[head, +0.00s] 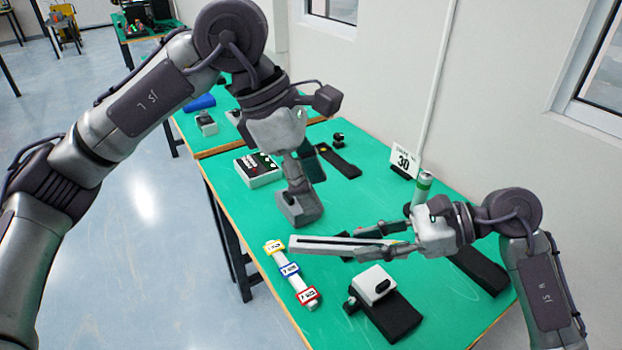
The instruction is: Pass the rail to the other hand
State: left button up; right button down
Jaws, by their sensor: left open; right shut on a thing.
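The rail (325,243) is a thin, long grey bar. My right gripper (385,240), coming in from the right, is shut on its right end. The rail lies about level and points left, with its free end over the table's front part. My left gripper (305,188) hangs down over the table, open and empty. In the picture it is just above the rail's left half, apart from it. The depth gap between them is hard to judge. The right fingers hide the held end of the rail.
A wall stands behind.

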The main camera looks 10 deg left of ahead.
aim_at(342, 243)
pick_arm(q)
jog(key=x, duration=1.1)
jog(key=shift+d+f, duration=0.1)
jog(key=shift+f, duration=0.3)
jog(key=shift+c, duration=0.3)
grip_shut()
pick_arm(e)
jog(key=c, duration=0.8)
grip_release()
jog(key=shift+c, duration=0.2)
jog(key=shift+d, duration=0.1)
